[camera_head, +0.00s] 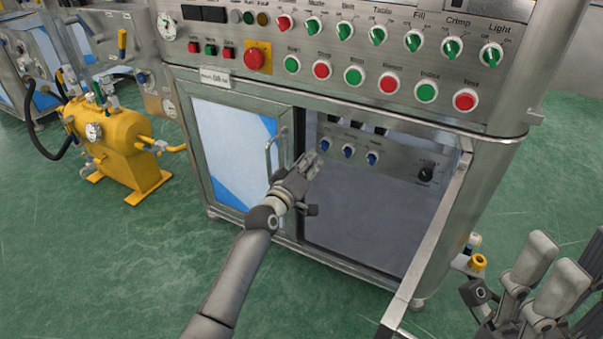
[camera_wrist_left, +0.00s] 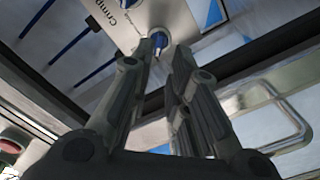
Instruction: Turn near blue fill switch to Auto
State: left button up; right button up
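A small inner panel (camera_head: 395,166) inside the open cabinet carries several blue switches in a row: a left one (camera_head: 325,145), a middle one (camera_head: 348,150) and a right one (camera_head: 372,158). Their labels are too small to read in the head view. My left gripper (camera_head: 314,164) is at the cabinet opening, just below and left of this row. In the left wrist view my left gripper (camera_wrist_left: 164,50) has its fingers apart. A blue switch (camera_wrist_left: 158,40) shows between the fingertips, near the left one; contact cannot be told. Parts of my right arm show at lower right, fingertips unclear.
The upper control panel (camera_head: 335,62) has green and red knobs and buttons above the opening. A closed door with a handle (camera_head: 270,157) is left of my gripper; an open door (camera_head: 430,235) stands at right. A yellow tank (camera_head: 120,150) stands at far left.

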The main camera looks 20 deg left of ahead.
pick_arm(q)
jog(key=shift+s+a, duration=0.25)
jog(key=shift+s, duration=0.85)
jog(key=shift+s+a, duration=0.2)
jog(key=shift+s, duration=0.9)
